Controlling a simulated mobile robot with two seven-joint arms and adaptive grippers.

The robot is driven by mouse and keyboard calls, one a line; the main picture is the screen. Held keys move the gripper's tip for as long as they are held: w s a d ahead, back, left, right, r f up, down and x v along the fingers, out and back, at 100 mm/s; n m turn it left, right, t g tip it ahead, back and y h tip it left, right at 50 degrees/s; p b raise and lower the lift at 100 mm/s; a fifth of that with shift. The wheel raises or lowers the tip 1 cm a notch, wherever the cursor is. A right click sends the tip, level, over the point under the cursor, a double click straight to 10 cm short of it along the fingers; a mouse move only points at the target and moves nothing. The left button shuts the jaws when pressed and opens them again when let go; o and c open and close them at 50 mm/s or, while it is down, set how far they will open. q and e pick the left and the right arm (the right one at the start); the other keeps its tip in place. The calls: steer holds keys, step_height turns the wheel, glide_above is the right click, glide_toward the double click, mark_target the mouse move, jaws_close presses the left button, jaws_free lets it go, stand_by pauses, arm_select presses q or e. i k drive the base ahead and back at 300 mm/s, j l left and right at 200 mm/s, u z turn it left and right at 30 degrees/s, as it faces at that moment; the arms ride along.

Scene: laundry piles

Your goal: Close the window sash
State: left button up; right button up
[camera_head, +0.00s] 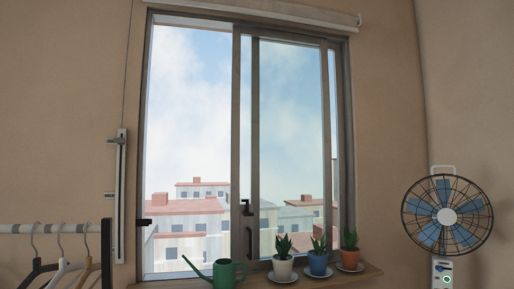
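The window frame (148,120) is set in the tan wall, with city roofs and sky beyond it. The sliding sash (236,120) stands toward the right, overlapping the other panel's upright (255,120). The left part of the opening looks clear. A dark handle (248,208) sits low on the sash's left upright. A small dark catch (144,222) is on the left jamb. Neither of my grippers shows in the head view.
A green watering can (224,272) and several potted plants, including one in a white pot (283,268), stand on the sill (258,281). A clothes rail (60,228) with hangers is at left. A fan (446,216) stands at right.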

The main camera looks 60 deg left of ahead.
mark_target(242, 244)
steer(key=u, duration=1.9)
steer(key=i+l+u, duration=0.1)
steer(key=l+u, duration=0.15)
steer(key=u, duration=0.15)
steer(key=l+u, duration=0.7)
steer(key=l, duration=0.55)
